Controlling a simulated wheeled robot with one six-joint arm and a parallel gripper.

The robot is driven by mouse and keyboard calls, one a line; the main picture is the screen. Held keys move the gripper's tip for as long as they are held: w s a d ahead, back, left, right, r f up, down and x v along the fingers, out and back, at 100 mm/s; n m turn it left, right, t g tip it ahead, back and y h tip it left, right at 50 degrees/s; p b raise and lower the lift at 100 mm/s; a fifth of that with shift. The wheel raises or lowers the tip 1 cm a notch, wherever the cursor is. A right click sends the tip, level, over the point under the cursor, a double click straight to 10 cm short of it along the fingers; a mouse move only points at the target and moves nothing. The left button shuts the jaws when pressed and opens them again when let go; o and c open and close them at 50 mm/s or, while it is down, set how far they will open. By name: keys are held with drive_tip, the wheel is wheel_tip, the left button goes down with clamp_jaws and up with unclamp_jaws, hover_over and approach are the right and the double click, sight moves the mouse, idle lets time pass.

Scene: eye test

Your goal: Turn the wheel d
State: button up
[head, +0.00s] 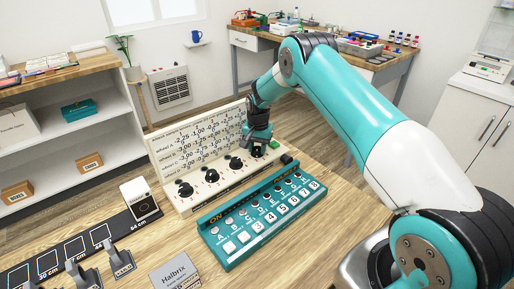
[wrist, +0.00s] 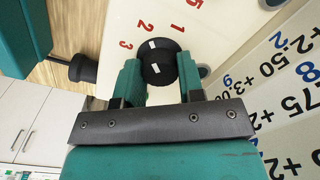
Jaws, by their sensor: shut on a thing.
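A cream panel (head: 195,200) carries a row of black wheels. The wheel at its right end, under my gripper (head: 258,148), is mostly hidden in the head view; its letter cannot be read. In the wrist view this black wheel (wrist: 158,58) has white marks on it and sits between the two teal fingers of my gripper (wrist: 158,80), which is shut on it. Printed numbers 1, 2, 3 and 5 stand around the wheel. Three other wheels show to the left: the near one (head: 185,190), the second (head: 211,175) and the third (head: 236,162).
An upright chart (head: 195,142) of numbers stands behind the wheels. A green button (head: 274,144) and a black knob (head: 287,158) are right of my gripper. A teal box (head: 232,262) with lettered buttons lies in front. A Halbrix box (head: 175,272) stands at the front.

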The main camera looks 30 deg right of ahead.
sight(258, 148)
drive_tip(key=shift+n+b, duration=0.3)
drive_tip(key=n+b, duration=0.1)
drive_tip(key=n, duration=0.1)
drive_tip(key=shift+f+n+b, duration=0.1)
drive_tip(key=shift+n+b, duration=0.2)
drive_tip(key=shift+n, duration=0.1)
drive_tip(key=n+b, duration=0.1)
drive_tip(key=n, duration=0.3)
drive_tip(key=shift+n+b, duration=0.35)
drive_tip(key=shift+n, duration=0.05)
drive_tip(key=o, duration=0.9)
drive_tip(key=shift+r, duration=0.2)
drive_tip(key=r+b, duration=0.1)
drive_tip(key=r, duration=1.6)
drive_tip(key=shift+d+r+b, duration=0.15)
drive_tip(key=shift+d+b, duration=0.05)
drive_tip(key=shift+b, duration=0.1)
